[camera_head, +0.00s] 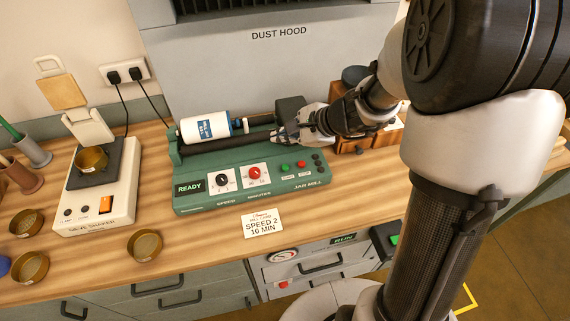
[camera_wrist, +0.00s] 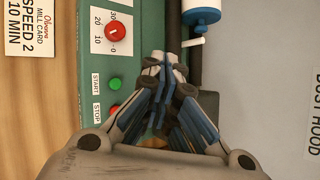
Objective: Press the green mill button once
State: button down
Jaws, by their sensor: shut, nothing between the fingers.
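The green mill button (camera_head: 284,167) is a small round button labelled START on the front panel of the green jar mill (camera_head: 200,205). It also shows in the wrist view (camera_wrist: 115,84), left of my fingers. A red STOP button (camera_head: 301,164) sits beside it. My gripper (camera_head: 275,137) is shut and empty, above the mill near its rollers, behind the green button. In the wrist view the fingertips (camera_wrist: 163,62) are together, apart from the button. The mill display reads READY. A white jar (camera_head: 205,127) lies on the rollers.
A card (camera_head: 262,223) reading SPEED 2, 10 MIN lies in front of the mill. A sieve shaker (camera_head: 100,205) stands left with several brass sieves around it. The dust hood (camera_head: 280,70) is behind. Another green button (camera_head: 394,240) is lower right, by a RUN label.

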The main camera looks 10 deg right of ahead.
aim_at(284, 169)
jog(key=shift+f, duration=0.15)
notch_tip(284, 169, down, 9)
jog(key=b, duration=0.7)
jog(key=shift+r, duration=0.2)
jog(key=shift+f+b, duration=0.1)
jog(key=shift+b, duration=0.3)
dwell(0.6)
jog(key=shift+f+b, duration=0.3)
jog(key=shift+b, duration=0.1)
